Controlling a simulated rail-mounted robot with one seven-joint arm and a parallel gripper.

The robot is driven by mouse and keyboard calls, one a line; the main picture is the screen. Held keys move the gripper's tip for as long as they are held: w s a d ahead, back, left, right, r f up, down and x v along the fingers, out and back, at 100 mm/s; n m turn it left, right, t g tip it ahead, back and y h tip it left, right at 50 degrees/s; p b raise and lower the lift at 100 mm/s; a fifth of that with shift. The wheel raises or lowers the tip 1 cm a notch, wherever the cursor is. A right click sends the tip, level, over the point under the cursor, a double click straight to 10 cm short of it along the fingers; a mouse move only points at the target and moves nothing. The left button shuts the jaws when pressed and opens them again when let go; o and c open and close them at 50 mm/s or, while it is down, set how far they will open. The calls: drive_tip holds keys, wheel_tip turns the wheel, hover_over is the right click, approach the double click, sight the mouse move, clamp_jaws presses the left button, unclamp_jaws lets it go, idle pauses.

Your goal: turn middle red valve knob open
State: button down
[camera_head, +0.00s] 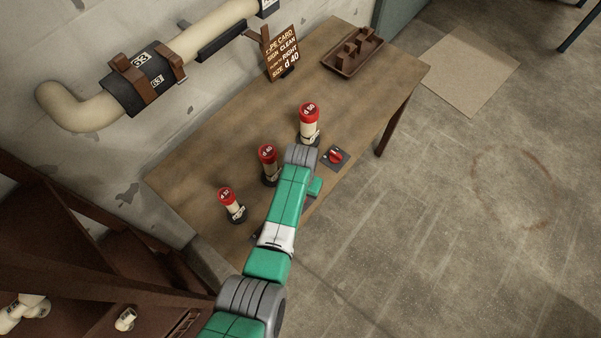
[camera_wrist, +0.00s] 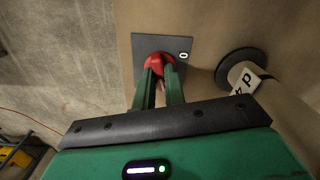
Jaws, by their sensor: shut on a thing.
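In the wrist view, a red valve knob (camera_wrist: 159,63) sits on a dark square plate (camera_wrist: 183,45) with a white mark at its right side. The two green fingers of my gripper (camera_wrist: 160,75) are shut on this knob, and they hide part of it. How far the knob is turned is hard to tell. Another red knob on a dark plate (camera_head: 336,156) shows free, just right of my wrist, in front of the d 50 pipe stub.
Red-capped pipe stubs d 50 (camera_head: 309,120), d 40 (camera_head: 268,160) and d 32 (camera_head: 230,203) stand along the table (camera_head: 215,135). A stub base (camera_wrist: 242,68) is close right of the held knob. A card stand (camera_head: 283,62) and brown tray (camera_head: 353,55) are farther back.

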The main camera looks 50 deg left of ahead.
drive_tip(key=shift+m, duration=1.6)
drive_tip(key=c, duration=1.5)
unclamp_jaws()
drive_tip(key=shift+o, duration=0.2)
wheel_tip(320, 180, up, 8)
drive_tip(key=p, duration=0.3)
